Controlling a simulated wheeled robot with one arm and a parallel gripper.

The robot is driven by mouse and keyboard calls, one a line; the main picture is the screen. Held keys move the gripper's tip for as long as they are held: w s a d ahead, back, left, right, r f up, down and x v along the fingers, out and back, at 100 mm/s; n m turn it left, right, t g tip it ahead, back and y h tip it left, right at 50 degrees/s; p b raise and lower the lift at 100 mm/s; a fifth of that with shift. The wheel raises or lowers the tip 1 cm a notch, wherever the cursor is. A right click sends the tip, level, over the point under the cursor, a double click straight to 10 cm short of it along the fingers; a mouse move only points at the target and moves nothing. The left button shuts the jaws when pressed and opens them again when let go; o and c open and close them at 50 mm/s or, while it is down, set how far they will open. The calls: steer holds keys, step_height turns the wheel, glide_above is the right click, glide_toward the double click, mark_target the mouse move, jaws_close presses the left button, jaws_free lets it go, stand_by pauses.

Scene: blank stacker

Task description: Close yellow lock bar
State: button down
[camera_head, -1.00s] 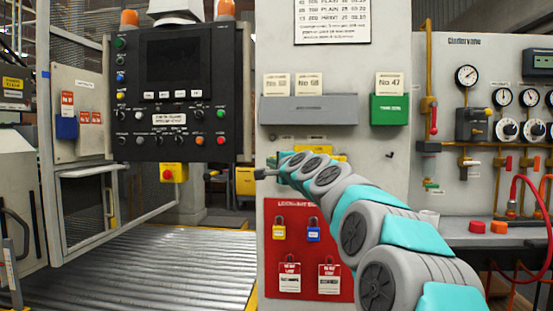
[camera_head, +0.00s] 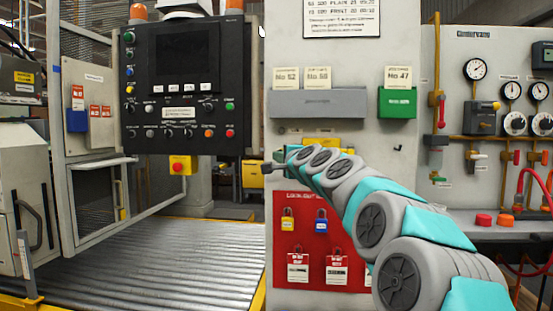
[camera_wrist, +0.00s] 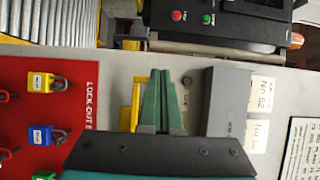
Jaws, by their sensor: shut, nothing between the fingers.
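The yellow lock bar (camera_head: 322,142) shows as a yellow strip on the grey panel, just above my arm and below the grey tray; my arm hides part of it. In the wrist view the yellow bar (camera_wrist: 136,105) lies just left of my fingers, partly covered by them. My gripper (camera_wrist: 160,73) has its green fingers together and empty, pointing across the panel. In the head view my gripper (camera_head: 268,167) is at the panel's left edge, left of and below the yellow strip. I cannot tell whether it touches the bar.
A red lock-out board (camera_head: 312,240) with padlocks and tags is below my arm. A grey tray (camera_head: 318,103) and a green box (camera_head: 398,102) are above. The black control console (camera_head: 183,90) is at left, over a roller conveyor (camera_head: 165,260). Gauges and pipes stand right.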

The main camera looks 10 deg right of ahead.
steer(key=s+a, duration=0.2)
steer(key=s, duration=0.6)
steer(key=s+a+f+n+g, duration=0.3)
steer(key=s+f, duration=0.3)
steer(key=f, duration=0.2)
steer(key=s+a+f+n+g+y, duration=0.1)
steer(key=s+a+f+n+g, duration=0.25)
steer(key=s+f, duration=0.4)
steer(key=s+a+f+n+g, duration=0.2)
steer(key=s+f+n+g, duration=0.15)
steer(key=s+f, duration=0.4)
steer(key=s+d+f+n+g+h, duration=0.1)
steer(key=s+d+f+n+g, duration=0.1)
steer(key=s+f, duration=0.5)
steer(key=s+d+f+n+g+h, duration=0.2)
steer(key=s+d+f+g, duration=0.2)
steer(key=s, duration=0.9)
steer(key=s+d+f+n+g+h, duration=0.1)
steer(key=s+d+f+g, duration=0.2)
steer(key=s+f, duration=0.7)
steer(key=shift+s+d+n+g+b, duration=0.2)
steer(key=shift+d+n+g+b, duration=0.15)
steer(key=shift+d, duration=0.55)
